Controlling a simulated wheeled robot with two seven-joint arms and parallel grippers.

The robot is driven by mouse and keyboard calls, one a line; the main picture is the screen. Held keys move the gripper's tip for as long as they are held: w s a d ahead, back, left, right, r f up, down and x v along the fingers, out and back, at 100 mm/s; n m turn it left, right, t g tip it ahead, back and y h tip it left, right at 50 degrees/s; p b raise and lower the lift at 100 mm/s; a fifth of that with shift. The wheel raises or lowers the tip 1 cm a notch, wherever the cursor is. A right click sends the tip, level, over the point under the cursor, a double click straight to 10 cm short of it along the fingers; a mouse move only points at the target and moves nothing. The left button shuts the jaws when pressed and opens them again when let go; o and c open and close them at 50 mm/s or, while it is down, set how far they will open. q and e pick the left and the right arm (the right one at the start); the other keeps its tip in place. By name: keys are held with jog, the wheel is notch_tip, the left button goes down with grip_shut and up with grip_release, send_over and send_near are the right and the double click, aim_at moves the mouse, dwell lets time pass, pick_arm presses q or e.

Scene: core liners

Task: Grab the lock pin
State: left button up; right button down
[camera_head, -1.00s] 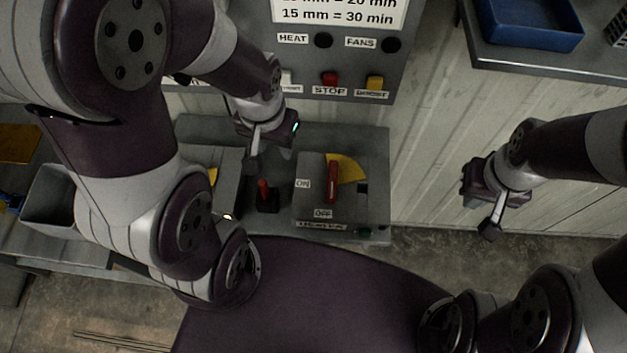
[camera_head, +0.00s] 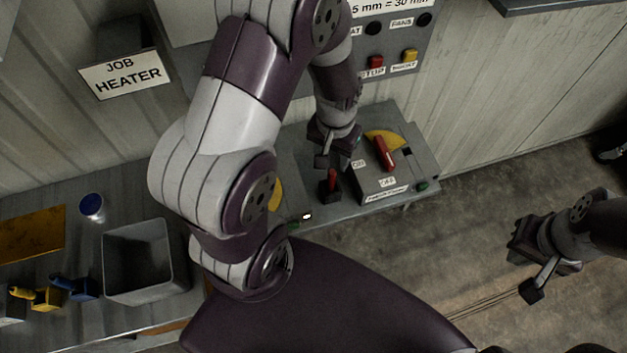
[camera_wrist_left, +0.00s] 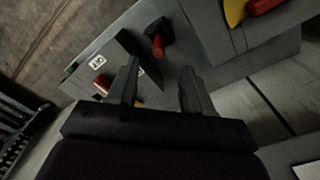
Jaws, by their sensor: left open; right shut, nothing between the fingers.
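A red lock pin (camera_head: 332,180) stands in a dark block on the grey heater bench, left of the switch box. It also shows in the left wrist view (camera_wrist_left: 157,44), ahead of and between the fingertips. My left gripper (camera_head: 331,162) is open and empty just above and behind the pin; in the left wrist view its two fingers (camera_wrist_left: 158,80) are apart and do not touch the pin. My right gripper (camera_head: 532,287) is shut and empty, over the floor at the right, well away from the bench.
A switch box with a red lever (camera_head: 384,154) and yellow dial sits right of the pin. Behind it is the button panel (camera_head: 400,35). A grey bin (camera_head: 145,262), a blue cup (camera_head: 91,207) and small yellow and blue items lie on the left bench.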

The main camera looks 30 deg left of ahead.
aim_at(332, 178)
pick_arm(q)
jog(key=f, duration=0.2)
jog(key=w+f, duration=0.1)
jog(key=f, duration=0.3)
jog(key=shift+w+d+f, duration=0.1)
jog(key=shift+w+d, duration=0.05)
jog(key=shift+d, duration=0.1)
jog(key=f, duration=0.3)
jog(key=f+p, duration=0.1)
jog(key=f, duration=0.1)
jog(key=shift+s+a+f, duration=0.2)
jog(key=shift+a+f, duration=0.1)
jog(key=shift+f, duration=0.05)
jog(key=shift+w+f, duration=0.1)
jog(key=shift+f, duration=0.05)
grip_shut()
